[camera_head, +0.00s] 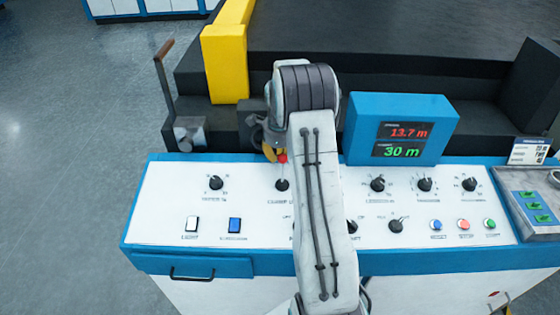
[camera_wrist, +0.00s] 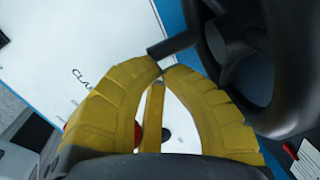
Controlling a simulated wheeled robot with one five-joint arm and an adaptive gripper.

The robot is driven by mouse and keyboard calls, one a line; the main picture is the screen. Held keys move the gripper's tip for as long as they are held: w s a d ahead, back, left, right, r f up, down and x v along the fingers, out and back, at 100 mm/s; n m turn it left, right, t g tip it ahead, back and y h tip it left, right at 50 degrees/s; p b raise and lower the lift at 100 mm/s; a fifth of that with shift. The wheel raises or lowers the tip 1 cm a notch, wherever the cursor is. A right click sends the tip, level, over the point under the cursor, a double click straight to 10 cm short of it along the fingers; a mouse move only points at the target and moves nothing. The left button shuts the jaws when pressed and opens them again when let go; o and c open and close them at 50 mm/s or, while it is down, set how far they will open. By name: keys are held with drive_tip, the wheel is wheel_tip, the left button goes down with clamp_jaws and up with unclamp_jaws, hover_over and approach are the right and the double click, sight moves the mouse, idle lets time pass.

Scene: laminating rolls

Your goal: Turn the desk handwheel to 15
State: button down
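In the wrist view a black handwheel (camera_wrist: 285,60), cut off by the right edge, has a short black bar (camera_wrist: 176,46) jutting left from it. My gripper (camera_wrist: 161,70) has its two yellow fingers curved together, tips almost meeting just below the end of this bar. I see nothing held between the tips; whether they touch the bar I cannot tell. In the head view my gripper (camera_head: 270,152) is mostly hidden by my arm, low over the back of the white desk panel (camera_head: 165,205). I cannot make out the handwheel there.
A blue display box (camera_head: 365,107) reads 13.7 m in red and 30 m in green. Several black knobs (camera_head: 216,183) and buttons line the panel. A red-tipped part (camera_head: 282,158) stands close to my gripper. A crank handle (camera_head: 165,75) and a yellow post (camera_head: 226,65) rise behind.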

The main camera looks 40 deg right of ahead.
drive_tip(key=b, duration=0.1)
drive_tip(key=f+b, duration=0.1)
drive_tip(key=shift+w+a+b, duration=0.1)
drive_tip(key=shift+a+b, duration=0.15)
drive_tip(key=shift+b, duration=0.15)
drive_tip(key=shift+a, duration=0.1)
drive_tip(key=shift+r, duration=0.15)
